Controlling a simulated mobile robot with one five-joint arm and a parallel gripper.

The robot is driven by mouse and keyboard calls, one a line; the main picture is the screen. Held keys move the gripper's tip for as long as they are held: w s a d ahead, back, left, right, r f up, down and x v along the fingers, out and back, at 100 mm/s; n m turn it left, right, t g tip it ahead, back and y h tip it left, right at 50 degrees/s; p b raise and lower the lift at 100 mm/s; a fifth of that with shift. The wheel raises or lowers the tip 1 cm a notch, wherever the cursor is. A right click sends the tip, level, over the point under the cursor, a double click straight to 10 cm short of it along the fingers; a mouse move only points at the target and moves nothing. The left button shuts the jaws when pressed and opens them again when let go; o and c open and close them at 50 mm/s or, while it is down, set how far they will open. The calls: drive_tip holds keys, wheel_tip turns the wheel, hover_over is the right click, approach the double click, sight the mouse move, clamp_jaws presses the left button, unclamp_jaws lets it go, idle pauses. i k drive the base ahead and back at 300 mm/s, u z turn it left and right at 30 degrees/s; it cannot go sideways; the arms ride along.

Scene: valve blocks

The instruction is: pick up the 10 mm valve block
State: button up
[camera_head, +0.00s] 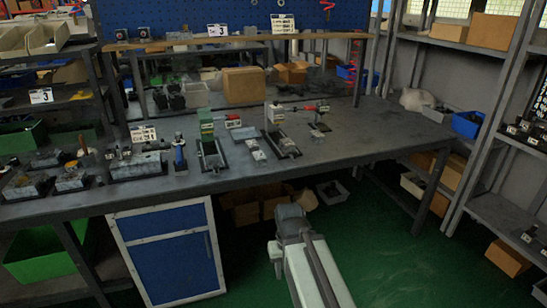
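Several grey, metallic valve blocks sit on dark bases along the front of the grey workbench (350,143). One is a wide block (140,167) left of centre, and another block (72,181) lies at the far left. The labels are too small to read, so I cannot tell which is the 10 mm valve block. My arm rises from the bottom of the view, its grey end part (291,222) below and in front of the bench edge. I cannot make out gripper fingers there, and nothing held shows.
A green-topped fixture (207,127) and a red-handled device (305,108) stand on the bench. A cardboard box (243,86) stands behind. The bench's right part is mostly clear. A blue cabinet (170,250) is under the bench; shelves (480,150) stand at the right. Green floor is open at lower right.

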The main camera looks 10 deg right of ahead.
sight(286, 145)
drive_tip(key=u, duration=0.25)
drive_tip(key=k, duration=0.9)
drive_tip(key=u, duration=0.8)
drive_tip(key=i, duration=1.8)
drive_tip(key=z, duration=0.5)
